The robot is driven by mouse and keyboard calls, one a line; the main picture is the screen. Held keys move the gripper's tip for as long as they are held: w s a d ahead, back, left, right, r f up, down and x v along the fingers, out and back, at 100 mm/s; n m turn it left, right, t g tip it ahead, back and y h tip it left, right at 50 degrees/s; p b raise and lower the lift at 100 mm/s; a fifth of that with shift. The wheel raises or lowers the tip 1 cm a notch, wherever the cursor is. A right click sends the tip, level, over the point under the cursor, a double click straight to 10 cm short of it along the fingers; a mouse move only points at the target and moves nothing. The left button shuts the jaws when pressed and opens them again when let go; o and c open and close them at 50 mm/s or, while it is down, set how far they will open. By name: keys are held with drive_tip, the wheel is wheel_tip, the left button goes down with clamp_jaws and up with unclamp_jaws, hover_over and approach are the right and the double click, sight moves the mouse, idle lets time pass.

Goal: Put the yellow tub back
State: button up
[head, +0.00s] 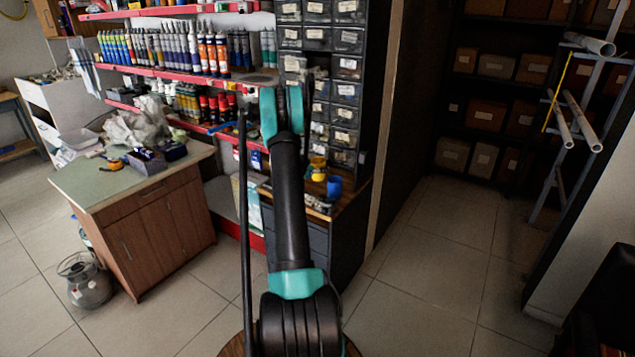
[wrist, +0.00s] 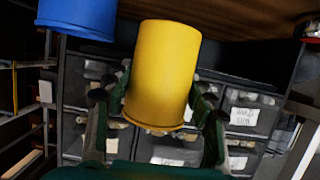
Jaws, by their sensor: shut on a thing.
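The yellow tub (wrist: 163,70) is a plain, smooth cylinder in the middle of the wrist view. My gripper (wrist: 158,98) is shut on it, with a dark green finger on either side. In the head view, a small yellow shape (head: 318,164) shows right of my arm, in front of the small drawers. I cannot tell for sure whether it is the same tub. My arm hides much of that area, and the gripper is not clear there.
A blue tub (wrist: 78,16) is close beside the yellow one, and a blue container (head: 334,188) stands on the wooden counter (head: 345,206). Small labelled drawers (head: 347,92) rise behind. Bottle shelves (head: 160,72) are to the left. Floor right of the counter is clear.

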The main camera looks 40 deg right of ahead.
drive_tip(key=f, duration=0.3)
drive_tip(key=shift+a+f, duration=0.15)
drive_tip(key=shift+a, duration=0.05)
drive_tip(key=shift+d+f, duration=0.2)
drive_tip(key=shift+f, duration=1.55)
drive_tip(key=o, duration=0.8)
drive_tip(key=shift+o, duration=0.2)
